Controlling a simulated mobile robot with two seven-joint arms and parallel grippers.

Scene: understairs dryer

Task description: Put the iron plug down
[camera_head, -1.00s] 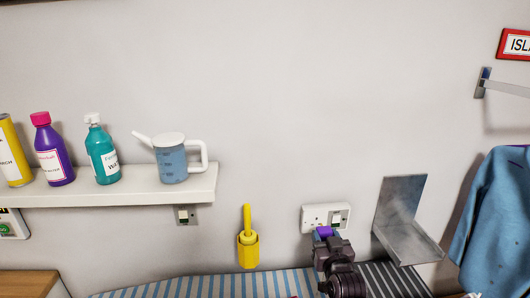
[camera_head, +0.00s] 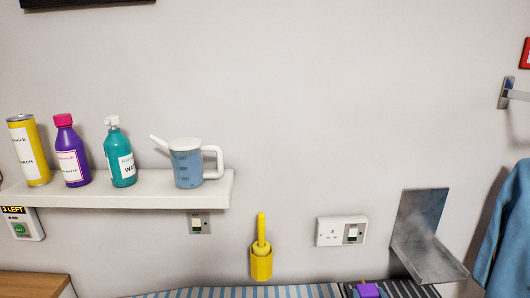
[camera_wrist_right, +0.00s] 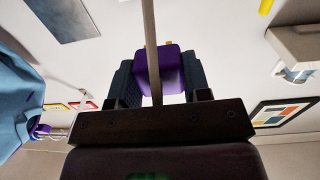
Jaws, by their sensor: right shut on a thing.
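The purple iron plug (camera_wrist_right: 172,70) is between the two dark fingers of my right gripper (camera_wrist_right: 160,84) in the right wrist view. A thin grey strip, perhaps its cord, crosses in front of the plug. In the head view the purple plug (camera_head: 369,290) shows at the bottom edge, with only the top of my right gripper (camera_head: 362,293) in frame. It is below the white wall socket (camera_head: 341,231) and apart from it, over the striped ironing board (camera_head: 240,292). My left gripper is not in view.
A metal bracket plate (camera_head: 421,240) stands right of the socket. A yellow holder (camera_head: 261,262) is on the wall to the left. A white shelf (camera_head: 120,190) holds bottles and a jug (camera_head: 188,165). A blue garment (camera_head: 505,235) hangs at the right.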

